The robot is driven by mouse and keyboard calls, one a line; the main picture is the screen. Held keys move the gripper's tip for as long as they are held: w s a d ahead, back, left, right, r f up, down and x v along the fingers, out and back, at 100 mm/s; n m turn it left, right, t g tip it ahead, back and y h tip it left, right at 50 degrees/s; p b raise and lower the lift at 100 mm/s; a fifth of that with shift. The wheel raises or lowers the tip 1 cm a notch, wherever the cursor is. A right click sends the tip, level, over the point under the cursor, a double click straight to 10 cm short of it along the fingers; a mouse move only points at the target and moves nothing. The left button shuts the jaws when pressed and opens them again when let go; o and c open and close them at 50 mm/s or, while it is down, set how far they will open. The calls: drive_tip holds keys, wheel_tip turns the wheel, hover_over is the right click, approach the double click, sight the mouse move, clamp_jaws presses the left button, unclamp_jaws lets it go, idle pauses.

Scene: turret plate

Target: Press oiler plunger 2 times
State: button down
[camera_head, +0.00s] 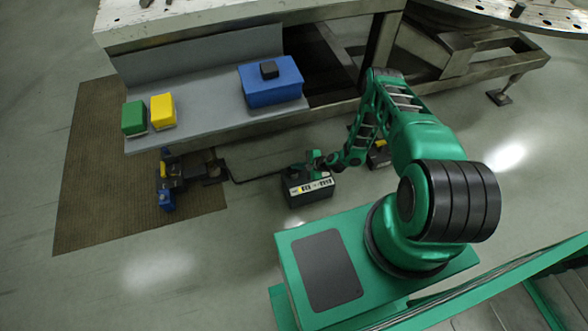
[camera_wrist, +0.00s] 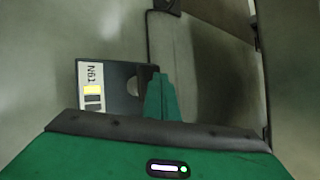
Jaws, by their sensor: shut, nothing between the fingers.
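My gripper (camera_head: 298,170) is low beside the bench, over or against a black box (camera_head: 308,191) on the floor. In the wrist view its green fingers (camera_wrist: 160,90) are closed together with nothing between them. The black box (camera_wrist: 117,92) lies just left of them there, with a white and yellow label and a rounded grey patch at its right edge. I cannot tell whether the fingers touch it. A blue box (camera_head: 272,90) with a black knob (camera_head: 269,69) on top stands on the grey shelf, away from my gripper. I cannot tell for certain which part is the oiler plunger.
A green block (camera_head: 134,118) and a yellow block (camera_head: 162,110) stand on the shelf (camera_head: 205,105). A blue and black pedal-like device (camera_head: 172,180) sits on a brown mat (camera_head: 95,190), with a cable running toward the black box. The bench leg is behind my arm.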

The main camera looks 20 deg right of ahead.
drive_tip(key=shift+f, duration=0.45)
idle(0.4)
drive_tip(key=shift+r, duration=1.55)
wheel_tip(320, 180, up, 5)
idle(1.0)
